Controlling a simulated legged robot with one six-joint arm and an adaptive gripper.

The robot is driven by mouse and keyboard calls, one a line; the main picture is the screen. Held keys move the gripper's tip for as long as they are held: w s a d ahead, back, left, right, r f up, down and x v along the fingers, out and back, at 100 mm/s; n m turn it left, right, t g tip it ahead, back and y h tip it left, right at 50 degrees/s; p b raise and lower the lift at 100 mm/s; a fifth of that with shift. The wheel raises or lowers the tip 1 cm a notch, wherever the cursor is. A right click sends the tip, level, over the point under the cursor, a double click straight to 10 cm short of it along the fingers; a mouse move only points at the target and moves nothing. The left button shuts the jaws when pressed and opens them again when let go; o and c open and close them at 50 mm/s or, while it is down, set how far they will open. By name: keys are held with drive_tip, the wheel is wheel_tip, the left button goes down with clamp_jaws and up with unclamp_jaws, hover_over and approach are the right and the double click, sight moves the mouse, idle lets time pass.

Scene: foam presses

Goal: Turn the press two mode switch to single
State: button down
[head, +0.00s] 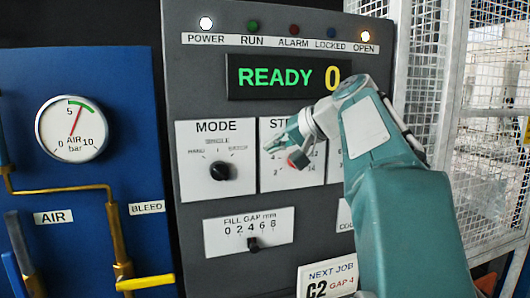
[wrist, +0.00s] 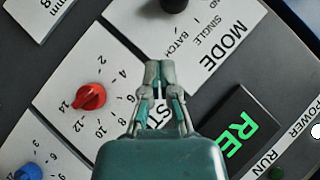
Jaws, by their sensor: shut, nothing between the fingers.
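The mode switch is a black round knob (head: 221,171) on a white MODE plate (head: 190,134), marked HAND, SINGLE and BATCH. I cannot tell which mark it points to. In the wrist view the knob (wrist: 174,4) is cut by the top edge, beyond my fingertips. My gripper (head: 270,148) is shut and empty, in front of the panel, to the right of the knob and a little higher in the head view. It also shows in the wrist view (wrist: 158,72), apart from the knob, over the border between the MODE and neighbouring plates.
A red knob (wrist: 90,96) sits on the neighbouring plate, partly behind my gripper in the head view. A fill gap slider (head: 253,244) lies below. The display (head: 289,77) reads READY 0. A blue air panel (head: 100,90) stands left, a mesh guard (head: 490,120) right.

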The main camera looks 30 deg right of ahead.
sight(228, 176)
drive_tip(key=x, duration=0.7)
drive_tip(key=shift+a, duration=0.3)
drive_tip(key=shift+w+a+f, duration=0.2)
drive_tip(key=shift+a+f, duration=0.25)
drive_tip(key=shift+f, duration=0.1)
drive_tip(key=shift+w+a+f, duration=0.25)
drive_tip(key=shift+a+f, duration=0.25)
drive_tip(key=shift+f, duration=0.05)
drive_tip(key=shift+w+a+f, duration=0.15)
drive_tip(key=shift+a+f, duration=0.2)
drive_tip(key=shift+f, duration=0.05)
drive_tip(key=shift+d+f+m+t+y, duration=0.1)
drive_tip(key=shift+f+m+t+y, duration=0.4)
drive_tip(key=shift+y, duration=0.3)
drive_tip(key=shift+m+y, duration=0.3)
drive_tip(key=shift+m, duration=0.1)
drive_tip(key=shift+f+m+t+y, duration=0.4)
drive_tip(key=shift+m+t+y, duration=0.3)
drive_tip(key=shift+t, duration=0.2)
drive_tip(key=shift+a+f, duration=0.35)
drive_tip(key=shift+f, duration=0.05)
